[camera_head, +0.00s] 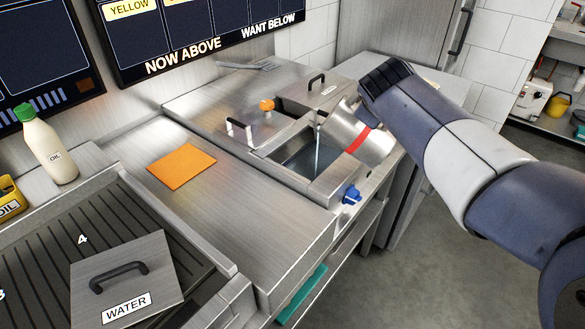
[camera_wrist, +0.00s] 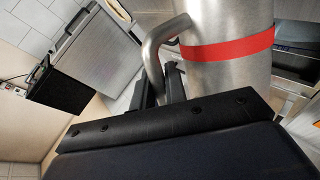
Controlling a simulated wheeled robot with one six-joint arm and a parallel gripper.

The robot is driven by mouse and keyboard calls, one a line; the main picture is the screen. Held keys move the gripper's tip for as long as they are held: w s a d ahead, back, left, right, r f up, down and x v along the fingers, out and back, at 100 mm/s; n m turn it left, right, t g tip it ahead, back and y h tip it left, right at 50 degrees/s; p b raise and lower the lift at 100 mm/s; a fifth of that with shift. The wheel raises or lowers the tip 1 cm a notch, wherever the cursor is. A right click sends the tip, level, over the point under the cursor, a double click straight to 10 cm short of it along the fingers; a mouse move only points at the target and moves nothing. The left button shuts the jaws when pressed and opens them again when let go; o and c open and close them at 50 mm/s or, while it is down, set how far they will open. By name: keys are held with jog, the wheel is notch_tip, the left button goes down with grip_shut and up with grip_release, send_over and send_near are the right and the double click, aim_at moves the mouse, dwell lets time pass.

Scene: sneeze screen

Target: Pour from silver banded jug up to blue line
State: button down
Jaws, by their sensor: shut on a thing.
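A silver metal jug (camera_head: 358,138) with a red band is tilted over an open steel basin (camera_head: 268,163) in the head view, its mouth end toward the left. A thin pale stream (camera_head: 318,148) falls from near the mouth into the basin, where dark liquid (camera_head: 302,163) shows. The jug fills the upper right of the wrist view (camera_wrist: 225,70). My gripper (camera_wrist: 172,86) is shut on the jug's curved handle (camera_wrist: 152,55). Its fingers are hidden in the head view. I cannot make out a blue line in the basin.
A blue valve (camera_head: 351,194) sits on the basin's front. An orange knob (camera_head: 267,105) and a handled lid (camera_head: 318,88) are behind it. The counter between is clear.

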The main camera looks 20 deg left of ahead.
jog(key=shift+r, duration=0.1)
dwell(0.4)
jog(key=shift+d+m+y, duration=0.4)
jog(key=shift+d, duration=0.2)
dwell(1.2)
jog(key=p, duration=0.1)
jog(key=d+r+m+y+p, duration=0.1)
jog(key=p, duration=0.1)
jog(key=shift+s+d, duration=0.15)
jog(key=shift+d, duration=0.1)
jog(key=shift+y+p, duration=0.3)
jog(key=shift+p, duration=0.25)
jog(key=shift+d+m+t+p, duration=0.15)
jog(key=shift+m+t+p, duration=0.15)
jog(key=shift+p, duration=0.1)
jog(key=shift+f, duration=0.2)
